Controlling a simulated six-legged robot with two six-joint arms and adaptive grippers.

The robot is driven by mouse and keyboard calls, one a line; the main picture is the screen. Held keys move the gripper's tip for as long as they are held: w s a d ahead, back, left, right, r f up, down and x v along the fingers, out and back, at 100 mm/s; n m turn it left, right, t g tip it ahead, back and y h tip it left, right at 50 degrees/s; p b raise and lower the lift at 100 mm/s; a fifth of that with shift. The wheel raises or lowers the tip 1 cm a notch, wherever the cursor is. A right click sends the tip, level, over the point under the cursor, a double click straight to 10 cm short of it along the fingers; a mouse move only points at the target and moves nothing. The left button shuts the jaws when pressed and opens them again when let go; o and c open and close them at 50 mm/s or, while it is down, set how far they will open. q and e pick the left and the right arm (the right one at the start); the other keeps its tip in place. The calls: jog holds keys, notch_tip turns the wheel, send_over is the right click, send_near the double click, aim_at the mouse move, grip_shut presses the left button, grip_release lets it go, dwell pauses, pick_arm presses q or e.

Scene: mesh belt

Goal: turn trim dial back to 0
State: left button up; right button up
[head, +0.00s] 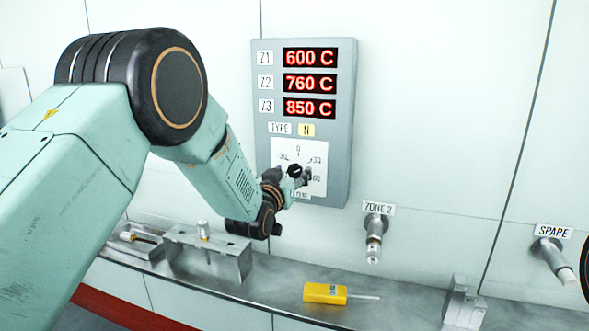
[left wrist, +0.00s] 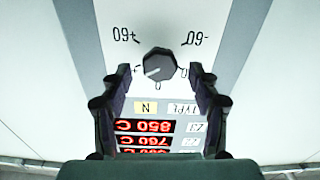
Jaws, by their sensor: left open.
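The trim dial (head: 294,171) is a black knob on a white scale plate low on the grey panel (head: 343,130). In the left wrist view, where the panel appears upside down, the dial (left wrist: 158,65) shows a white pointer line turned off the 0 mark toward the plus side, roughly toward +30. My left gripper (head: 298,179) is at the plate, partly covering its lower part. In the left wrist view my left gripper (left wrist: 160,72) is open, one finger on each side of the dial, with gaps visible. My right gripper is out of view.
Red readouts (head: 309,83) show 600, 760 and 850 C. Connectors labelled ZONE 2 (head: 374,240) and SPARE (head: 555,262) stick out from the wall.

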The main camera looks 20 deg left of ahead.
pick_arm(q)
jog(key=shift+w, duration=1.2)
jog(key=shift+d, duration=0.1)
jog(key=shift+c, duration=0.4)
jog(key=c, duration=1.1)
